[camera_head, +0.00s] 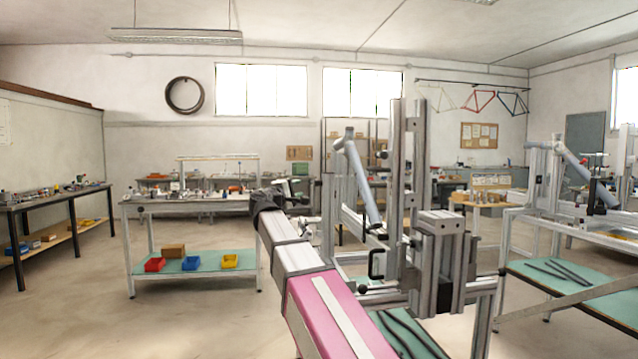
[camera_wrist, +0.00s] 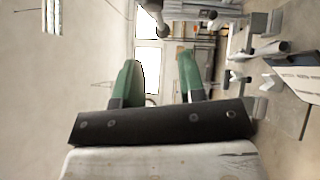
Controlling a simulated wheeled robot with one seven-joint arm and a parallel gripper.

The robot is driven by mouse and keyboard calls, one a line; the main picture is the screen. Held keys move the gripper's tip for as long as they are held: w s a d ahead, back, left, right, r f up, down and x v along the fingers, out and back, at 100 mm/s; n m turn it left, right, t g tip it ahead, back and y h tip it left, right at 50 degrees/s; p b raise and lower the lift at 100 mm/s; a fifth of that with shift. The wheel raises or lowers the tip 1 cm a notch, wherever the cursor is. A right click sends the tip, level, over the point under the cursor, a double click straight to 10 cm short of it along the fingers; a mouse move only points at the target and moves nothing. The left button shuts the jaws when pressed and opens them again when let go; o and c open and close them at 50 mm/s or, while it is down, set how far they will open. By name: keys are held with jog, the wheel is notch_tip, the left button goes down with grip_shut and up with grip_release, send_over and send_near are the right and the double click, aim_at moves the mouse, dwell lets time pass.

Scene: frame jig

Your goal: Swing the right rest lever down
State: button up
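The frame jig (camera_head: 398,160) stands right of centre in the head view, with upright aluminium posts and a slanted grey tube (camera_head: 358,175). A black handle-like part (camera_head: 377,263) sits low on its near side; I cannot tell whether this is the right rest lever. Parts of the jig (camera_wrist: 262,48) show at the right of the wrist view, turned sideways. My gripper (camera_wrist: 159,60) has two green fingers spread apart with nothing between them. In the head view my arm reaches up and left of the jig, and the fingertips are too small to make out.
A workbench (camera_head: 190,205) with bins on its lower shelf stands behind to the left. A dark table (camera_head: 50,202) is at the far left. Another jig (camera_head: 545,170) and a green-topped table (camera_head: 530,275) are at the right. The floor at left is clear.

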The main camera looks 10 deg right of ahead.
aim_at(312, 182)
jog(key=x, duration=1)
jog(key=shift+w+d, duration=0.15)
grip_shut()
